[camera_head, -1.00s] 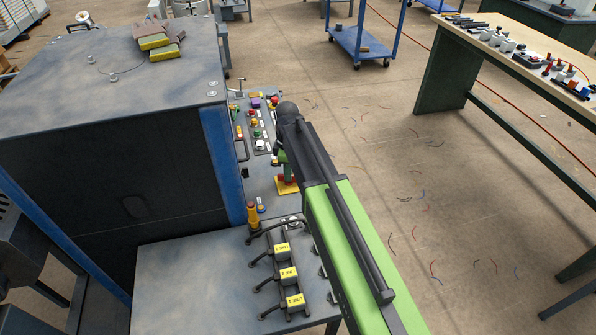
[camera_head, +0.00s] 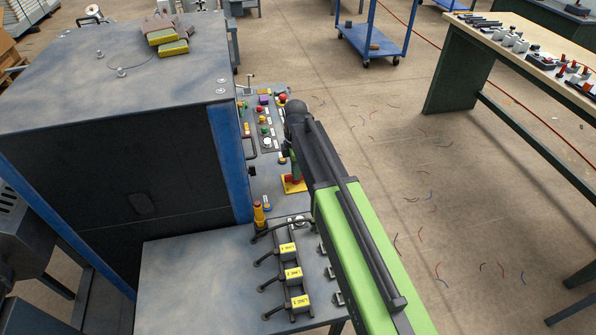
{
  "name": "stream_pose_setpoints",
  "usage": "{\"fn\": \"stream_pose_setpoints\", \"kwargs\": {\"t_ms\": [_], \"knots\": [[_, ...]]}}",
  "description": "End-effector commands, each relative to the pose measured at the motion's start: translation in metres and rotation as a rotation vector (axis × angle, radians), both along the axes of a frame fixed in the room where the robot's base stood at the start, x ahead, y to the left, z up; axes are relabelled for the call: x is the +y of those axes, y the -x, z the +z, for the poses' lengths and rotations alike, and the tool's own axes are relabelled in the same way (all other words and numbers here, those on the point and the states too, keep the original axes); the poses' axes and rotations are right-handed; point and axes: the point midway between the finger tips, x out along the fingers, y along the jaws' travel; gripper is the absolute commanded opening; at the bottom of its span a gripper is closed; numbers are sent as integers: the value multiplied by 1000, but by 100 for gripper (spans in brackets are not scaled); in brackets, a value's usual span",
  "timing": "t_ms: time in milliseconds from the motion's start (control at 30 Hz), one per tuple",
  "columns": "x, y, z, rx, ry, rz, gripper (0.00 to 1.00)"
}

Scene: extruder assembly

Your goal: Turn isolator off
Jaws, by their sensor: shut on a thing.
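The isolator (camera_head: 300,186) is a red rotary switch on a yellow plate, set on the grey control panel (camera_head: 264,186) to the right of the large cabinet. My gripper (camera_head: 295,170) points down over it at the end of my green and black arm. The jaws are shut on the red isolator handle. My gripper and arm hide most of the handle, so its exact angle is hard to tell. The yellow plate shows below and beside the jaws.
Several coloured buttons (camera_head: 265,120) line the panel behind my gripper. An orange-yellow signal lamp (camera_head: 259,215) and labelled yellow blocks (camera_head: 293,273) stand nearer. The cabinet (camera_head: 90,75) blocks the left. Open floor (camera_head: 400,160) lies right, before a workbench (camera_head: 530,60).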

Motion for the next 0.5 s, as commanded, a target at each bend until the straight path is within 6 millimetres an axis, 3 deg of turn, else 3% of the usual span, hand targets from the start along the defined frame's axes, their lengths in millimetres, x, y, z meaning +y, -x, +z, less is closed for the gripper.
{"fn": "stream_pose_setpoints", "kwargs": {"t_ms": [200, 233, 367, 500], "knots": [[0, -4, 1, -9, 3, 1, 0], [0, -4, 1, -10, 3, 1, 16], [0, -3, 1, -8, 2, 1, 33], [1, -2, 0, -6, 1, 1, 34]]}}
